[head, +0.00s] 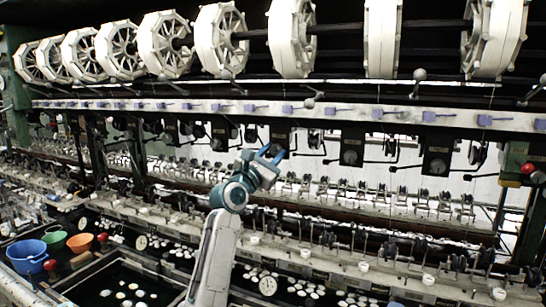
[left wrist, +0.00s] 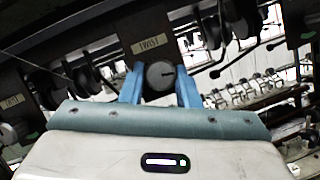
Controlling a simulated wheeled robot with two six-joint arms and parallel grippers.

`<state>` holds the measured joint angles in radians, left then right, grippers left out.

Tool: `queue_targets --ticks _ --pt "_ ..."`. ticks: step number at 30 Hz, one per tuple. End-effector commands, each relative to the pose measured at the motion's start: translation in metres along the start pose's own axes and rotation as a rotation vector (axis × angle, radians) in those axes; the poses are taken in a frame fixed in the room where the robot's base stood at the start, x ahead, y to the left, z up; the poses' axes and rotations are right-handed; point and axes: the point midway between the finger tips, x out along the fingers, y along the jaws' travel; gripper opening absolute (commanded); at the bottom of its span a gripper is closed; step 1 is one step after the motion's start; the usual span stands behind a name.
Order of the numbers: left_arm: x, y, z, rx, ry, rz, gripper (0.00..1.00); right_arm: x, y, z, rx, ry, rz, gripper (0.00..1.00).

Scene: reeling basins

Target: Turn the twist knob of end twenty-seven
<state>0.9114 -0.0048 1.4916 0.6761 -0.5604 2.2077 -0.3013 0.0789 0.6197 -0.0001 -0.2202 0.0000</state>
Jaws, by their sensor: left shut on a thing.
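The twist knob (left wrist: 160,75) is a round dark grey dial with a pale mark on its face. It sits under a plate (left wrist: 149,45) reading TWIST in the left wrist view. The blue fingers of my left gripper (left wrist: 160,86) are on both sides of the knob and shut on it. In the head view my left gripper (head: 270,153) reaches up to the row of dark boxes below the white rail, and its fingers hide the knob there. I cannot read an end number. My right gripper is not in view.
Similar dark boxes with knobs (head: 351,156) stand to the right along the row. White reels (head: 292,38) hang above. Below are rows of small guides and basins with white cocoons (head: 130,290). Blue (head: 27,256), green and orange bowls stand at the lower left.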

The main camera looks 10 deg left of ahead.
Motion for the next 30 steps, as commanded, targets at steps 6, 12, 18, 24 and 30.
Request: queue_targets --ticks 6,12,18,24,30 --pt "-0.001 0.001 -0.002 0.18 0.002 -0.076 0.06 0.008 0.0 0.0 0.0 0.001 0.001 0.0" --pt "0.0 0.003 -0.001 0.355 0.002 -0.149 0.06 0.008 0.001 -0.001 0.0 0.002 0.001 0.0" --pt "0.001 0.004 0.0 0.531 0.002 -0.223 0.06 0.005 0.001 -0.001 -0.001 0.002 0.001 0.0" --pt "0.001 0.005 0.002 0.706 0.002 -0.297 0.06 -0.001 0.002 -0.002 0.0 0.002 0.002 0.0" --pt "0.002 0.006 0.003 0.881 0.002 -0.37 0.06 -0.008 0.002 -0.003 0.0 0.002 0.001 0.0"
